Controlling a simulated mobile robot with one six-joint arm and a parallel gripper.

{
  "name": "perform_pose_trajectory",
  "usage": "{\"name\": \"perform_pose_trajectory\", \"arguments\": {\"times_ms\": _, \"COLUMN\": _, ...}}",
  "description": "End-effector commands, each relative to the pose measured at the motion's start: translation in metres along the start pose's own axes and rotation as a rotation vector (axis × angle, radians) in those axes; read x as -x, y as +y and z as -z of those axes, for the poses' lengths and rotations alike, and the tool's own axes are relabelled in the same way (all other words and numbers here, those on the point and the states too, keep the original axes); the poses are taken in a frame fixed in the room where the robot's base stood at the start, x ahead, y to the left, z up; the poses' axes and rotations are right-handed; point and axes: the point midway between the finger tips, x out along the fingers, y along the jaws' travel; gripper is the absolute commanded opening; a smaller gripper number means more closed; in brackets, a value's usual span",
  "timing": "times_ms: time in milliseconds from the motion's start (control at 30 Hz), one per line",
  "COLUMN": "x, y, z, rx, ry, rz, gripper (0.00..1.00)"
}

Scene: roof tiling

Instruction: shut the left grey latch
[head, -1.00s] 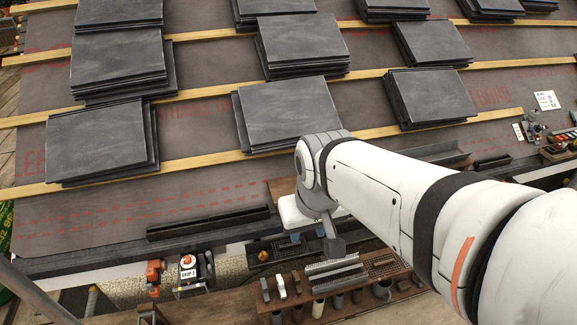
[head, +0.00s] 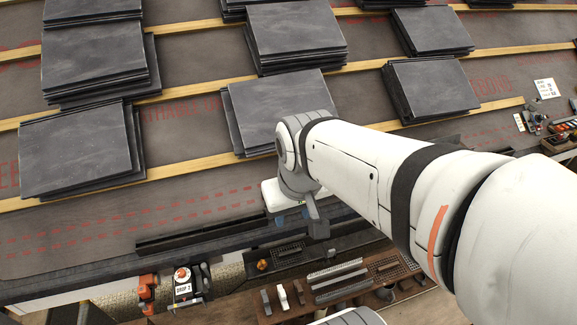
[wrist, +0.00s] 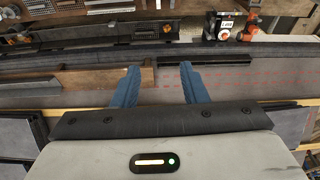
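Small upright lever-like pieces stand in a row on the brown wooden bench in the head view: a left grey one (head: 266,302), a white one (head: 282,298) and a right grey one (head: 299,294). I take the grey ones for the latches; whether they are open or shut is too small to tell. My gripper shows its two blue fingers (wrist: 157,77) spread apart with nothing between them in the wrist view. It hangs over the roof's lower edge, apart from the bench.
A labelled box with a red knob (head: 183,284) and orange fittings (head: 148,291) sit left of the bench. A dark rail (head: 203,231) lies along the roof edge. Slate stacks (head: 75,150) cover the roof above. A grooved grey block (head: 338,280) lies on the bench.

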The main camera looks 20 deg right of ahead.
Motion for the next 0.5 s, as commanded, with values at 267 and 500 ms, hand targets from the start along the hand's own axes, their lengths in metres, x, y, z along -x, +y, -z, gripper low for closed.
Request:
{"name": "perform_pose_trajectory", "arguments": {"times_ms": 267, "x": -0.082, "y": 0.002, "z": -0.03, "rx": -0.2, "ry": -0.229, "rz": 0.152, "gripper": 0.49}}
{"name": "perform_pose_trajectory", "arguments": {"times_ms": 500, "x": -0.197, "y": -0.026, "z": -0.053, "rx": -0.683, "ry": -0.593, "rz": 0.547, "gripper": 0.49}}
